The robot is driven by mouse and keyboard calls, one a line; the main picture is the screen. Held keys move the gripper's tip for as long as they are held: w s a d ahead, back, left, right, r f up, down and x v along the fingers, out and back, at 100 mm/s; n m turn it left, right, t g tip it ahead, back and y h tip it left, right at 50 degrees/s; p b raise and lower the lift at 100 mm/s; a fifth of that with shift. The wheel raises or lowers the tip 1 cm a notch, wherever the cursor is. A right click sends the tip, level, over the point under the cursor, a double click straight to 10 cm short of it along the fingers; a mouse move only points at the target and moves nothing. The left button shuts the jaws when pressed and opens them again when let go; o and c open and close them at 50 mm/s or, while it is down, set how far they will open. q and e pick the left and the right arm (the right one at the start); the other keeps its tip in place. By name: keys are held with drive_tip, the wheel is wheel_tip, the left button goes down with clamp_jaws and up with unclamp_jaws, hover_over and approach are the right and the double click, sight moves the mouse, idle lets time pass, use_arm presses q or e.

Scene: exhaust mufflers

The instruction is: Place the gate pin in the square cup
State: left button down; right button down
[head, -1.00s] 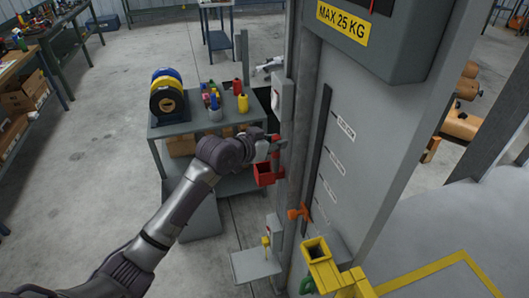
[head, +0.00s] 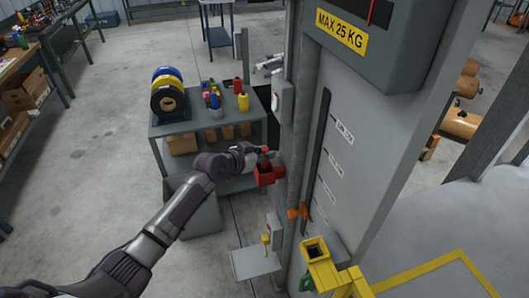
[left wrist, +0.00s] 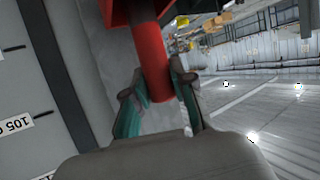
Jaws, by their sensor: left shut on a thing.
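The gate pin is a red cylinder (left wrist: 154,65), held between the two teal-lined fingers of my left gripper (left wrist: 158,98) in the left wrist view. In the head view this gripper (head: 264,154) is beside the grey mast, directly above a red square cup (head: 268,175). The cup's red wall (left wrist: 122,12) shows at the top of the left wrist view, where the pin's far end meets it. I cannot tell how far the pin is inside the cup. My right gripper is not in view.
The grey mast (head: 343,160) stands right of the gripper, with an orange knob (head: 299,212) and a yellow square-ended bracket (head: 318,251) lower down. A grey cart (head: 205,122) with spools and bottles stands behind. A small grey shelf (head: 255,264) is below.

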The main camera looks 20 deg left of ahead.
use_arm(q)
drive_tip(key=c, duration=1)
unclamp_jaws()
drive_tip(key=shift+b+v, duration=1)
drive_tip(key=shift+v, duration=5.05)
